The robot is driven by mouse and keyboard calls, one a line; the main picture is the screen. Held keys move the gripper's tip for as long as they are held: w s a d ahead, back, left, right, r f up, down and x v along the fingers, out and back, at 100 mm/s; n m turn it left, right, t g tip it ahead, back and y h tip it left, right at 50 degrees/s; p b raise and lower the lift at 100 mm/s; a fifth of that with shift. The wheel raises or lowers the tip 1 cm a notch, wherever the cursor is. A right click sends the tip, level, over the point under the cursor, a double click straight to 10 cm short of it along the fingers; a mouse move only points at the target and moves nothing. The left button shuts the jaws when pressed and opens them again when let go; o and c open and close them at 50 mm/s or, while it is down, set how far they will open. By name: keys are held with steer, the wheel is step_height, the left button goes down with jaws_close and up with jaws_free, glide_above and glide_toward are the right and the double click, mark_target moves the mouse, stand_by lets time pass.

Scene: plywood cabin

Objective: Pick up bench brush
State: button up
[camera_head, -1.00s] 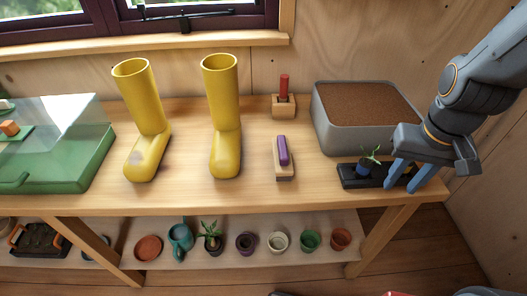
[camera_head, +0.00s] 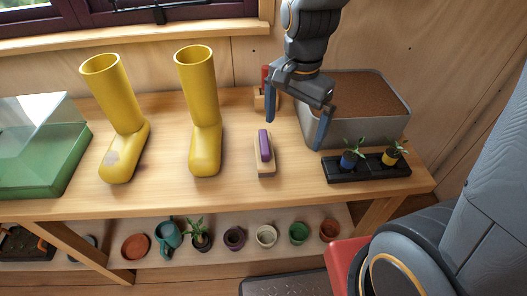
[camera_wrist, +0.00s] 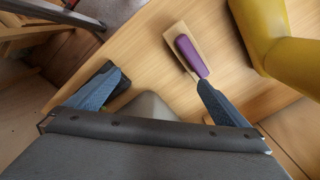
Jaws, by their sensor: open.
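The bench brush (camera_head: 264,146), a pale wooden block with a purple top, lies on the bench between the yellow boots and the grey planter. It also shows in the wrist view (camera_wrist: 190,55), at the upper middle, all in sight. My gripper (camera_head: 295,132) is open and empty, above the bench to the right of the brush, over the front left of the planter. In the wrist view its fingers (camera_wrist: 155,77) are spread wide. The right finger's tip appears close to one end of the purple part; I cannot tell whether they touch.
Yellow boots (camera_head: 203,115) stand left of the brush. The soil-filled grey planter (camera_head: 375,133) is to the right, with a black seedling tray (camera_head: 340,175) in front. A red-handled tool (camera_head: 265,75) in a wooden holder stands behind, partly hidden. Bare bench lies around the brush.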

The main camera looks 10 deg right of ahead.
mark_target(264, 141)
steer(key=a+m, duration=0.2)
steer(key=w+a+r+m, duration=0.1)
steer(key=a+m, duration=0.1)
steer(key=m, duration=0.1)
steer(key=w+a+m, duration=0.1)
steer(key=a+m, duration=0.1)
steer(key=m, duration=0.1)
steer(key=shift+w+a+r+g, duration=0.2)
steer(key=shift+r+g, duration=0.1)
steer(key=shift+f+m, duration=0.4)
steer(key=shift+f, duration=0.1)
steer(key=shift+w+a+f+p, duration=0.1)
steer(key=shift+f+p, duration=0.2)
steer(key=shift+f, duration=0.8)
steer(key=shift+w+d+f+p, duration=0.1)
steer(key=shift+f+p, duration=0.15)
steer(key=shift+f, duration=0.9)
steer(key=shift+w+a+f+p, duration=0.1)
steer(key=shift+f+p, duration=0.2)
steer(key=shift+f, duration=0.8)
steer(key=c, duration=1.6)
steer(key=shift+c, duration=0.3)
steer(key=shift+r, duration=0.1)
step_height(264, 141, up, 10)
steer(key=b, duration=0.1)
steer(key=shift+b, duration=0.35)
